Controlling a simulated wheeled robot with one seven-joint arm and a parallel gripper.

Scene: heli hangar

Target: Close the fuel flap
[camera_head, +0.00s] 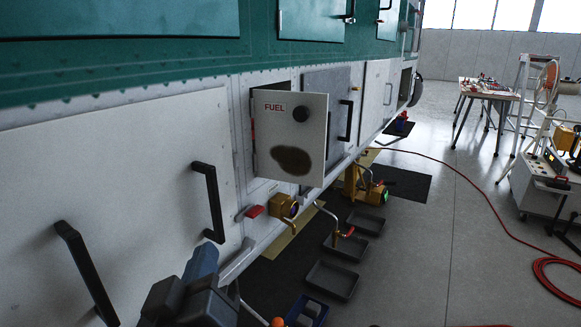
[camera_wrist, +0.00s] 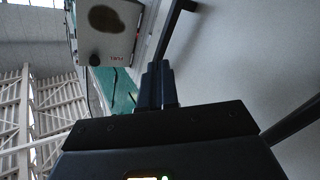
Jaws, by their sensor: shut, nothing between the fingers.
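The fuel flap (camera_head: 290,118) is a white panel with red "FUEL" lettering, a dark round knob and a brown stain. It stands open, swung out from the helicopter's side, with a dark opening behind its upper edge. It also shows in the wrist view at the top left (camera_wrist: 105,45). My gripper (camera_head: 204,262) is at the lower left in the head view, below and left of the flap, and apart from it. In the wrist view its fingers (camera_wrist: 157,72) are together and empty, beside the white side panel.
Black handles (camera_head: 211,200) stick out of the white side panel (camera_head: 110,170) near my gripper. A brass fitting (camera_head: 284,206) and a red-tipped lever (camera_head: 252,211) sit below the flap. Trays (camera_head: 333,279) lie on the floor.

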